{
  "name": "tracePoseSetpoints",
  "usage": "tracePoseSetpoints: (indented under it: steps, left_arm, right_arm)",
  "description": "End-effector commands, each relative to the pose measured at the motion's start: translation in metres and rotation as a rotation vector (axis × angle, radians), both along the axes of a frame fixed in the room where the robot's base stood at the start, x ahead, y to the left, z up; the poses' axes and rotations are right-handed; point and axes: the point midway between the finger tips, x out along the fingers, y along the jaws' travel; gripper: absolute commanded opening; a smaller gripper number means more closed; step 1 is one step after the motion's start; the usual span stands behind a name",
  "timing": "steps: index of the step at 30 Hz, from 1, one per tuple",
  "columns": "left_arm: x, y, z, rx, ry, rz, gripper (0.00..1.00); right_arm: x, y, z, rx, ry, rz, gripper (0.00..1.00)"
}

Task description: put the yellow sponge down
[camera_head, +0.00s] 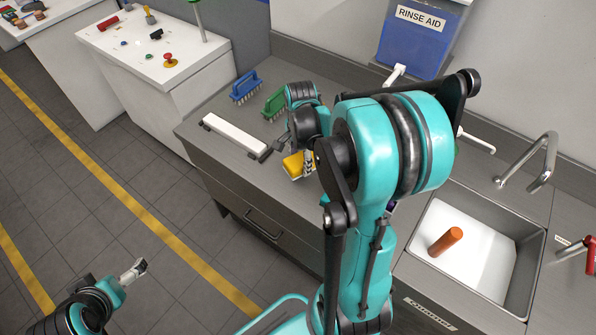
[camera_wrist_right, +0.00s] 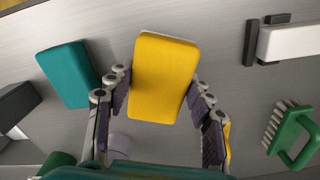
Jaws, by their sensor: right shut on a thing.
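The yellow sponge (camera_wrist_right: 163,75) is between the two fingers of my right gripper (camera_wrist_right: 158,92), which is shut on it above the grey counter. In the head view the sponge (camera_head: 293,165) shows beneath my right wrist, partly hidden by my arm. Whether it touches the counter I cannot tell. A teal sponge (camera_wrist_right: 67,75) lies just left of the held one in the wrist view. My left gripper (camera_head: 133,271) is far off at the lower left over the floor, empty; its jaw opening is too small to judge.
A white bar with black ends (camera_head: 235,134) lies along the counter's front left. A blue brush (camera_head: 245,88) and a green brush (camera_head: 275,103) stand behind it. The sink (camera_head: 490,245) at right holds an orange cylinder (camera_head: 445,241). A blue rinse aid container (camera_head: 418,42) is at the back.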

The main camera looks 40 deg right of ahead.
Motion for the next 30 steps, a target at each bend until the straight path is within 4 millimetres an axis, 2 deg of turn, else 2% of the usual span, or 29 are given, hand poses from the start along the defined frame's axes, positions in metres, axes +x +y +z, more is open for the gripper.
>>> tracePoseSetpoints:
  steps: [5, 12, 24, 25, 27, 30]
  left_arm:
    - [0.000, 0.000, -0.004, 0.000, 0.000, 0.000, 1.00]
    - [0.000, 0.000, -0.018, 0.000, 0.000, 0.000, 1.00]
    - [0.000, 0.000, -0.021, 0.000, 0.000, 0.000, 1.00]
    - [0.000, 0.000, -0.020, 0.000, 0.000, 0.000, 1.00]
    - [0.000, 0.000, -0.019, 0.000, 0.000, 0.000, 1.00]
    - [0.000, 0.000, -0.019, 0.000, 0.000, 0.000, 1.00]
  right_arm:
    - [0.003, 0.006, -0.009, 0.000, 0.000, -0.001, 0.21]
    - [0.004, 0.006, -0.043, 0.000, 0.000, 0.000, 0.21]
    - [0.003, 0.006, -0.048, 0.000, 0.000, 0.000, 0.21]
    - [0.003, 0.006, -0.047, 0.000, 0.000, 0.000, 0.60]
    - [0.003, 0.006, -0.047, 0.000, 0.000, 0.000, 0.73]
    - [0.003, 0.006, -0.047, 0.000, 0.000, 0.000, 0.73]
